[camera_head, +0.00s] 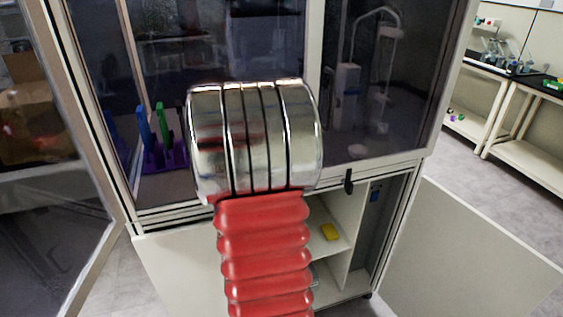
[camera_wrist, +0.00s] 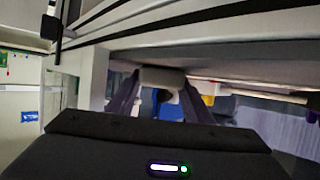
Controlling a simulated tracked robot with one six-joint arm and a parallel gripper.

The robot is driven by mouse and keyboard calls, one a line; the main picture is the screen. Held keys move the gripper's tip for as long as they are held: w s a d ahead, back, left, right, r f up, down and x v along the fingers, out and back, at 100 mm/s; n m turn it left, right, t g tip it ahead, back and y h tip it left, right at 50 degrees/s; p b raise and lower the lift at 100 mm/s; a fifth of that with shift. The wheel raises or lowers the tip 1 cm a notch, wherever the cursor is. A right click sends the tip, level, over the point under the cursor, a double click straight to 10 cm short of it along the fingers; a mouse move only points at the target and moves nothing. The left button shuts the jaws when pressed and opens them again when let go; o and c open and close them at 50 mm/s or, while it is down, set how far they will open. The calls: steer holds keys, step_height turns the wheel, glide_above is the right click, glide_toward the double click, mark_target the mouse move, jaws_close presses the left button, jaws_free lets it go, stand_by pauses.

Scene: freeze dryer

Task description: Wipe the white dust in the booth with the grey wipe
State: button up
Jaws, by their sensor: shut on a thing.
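In the wrist view, my gripper (camera_wrist: 160,97) shows as two dark fingers, shut on a pale grey piece that looks like the grey wipe (camera_wrist: 163,77). The wipe sits between and just beyond the fingertips, close under a light frame edge. In the head view, the booth (camera_head: 428,165) is the framed cabinet with dark, glassy upper space. My silver and red arm covers its middle and hides my gripper and the wipe there. I cannot make out the white dust in either view.
A purple rack (camera_head: 165,155) with blue and green items stands inside the booth at left. A framed glass door (camera_head: 88,150) stands swung out at left. Below, a yellow thing (camera_head: 330,232) lies on an open shelf. A white panel (camera_head: 480,250) juts out at lower right.

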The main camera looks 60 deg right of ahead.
steer(key=shift+r, duration=0.1)
steer(key=shift+r, duration=2.95)
steer(key=shift+r, duration=0.15)
steer(key=shift+r, duration=1.4)
steer(key=shift+w+f, duration=0.1)
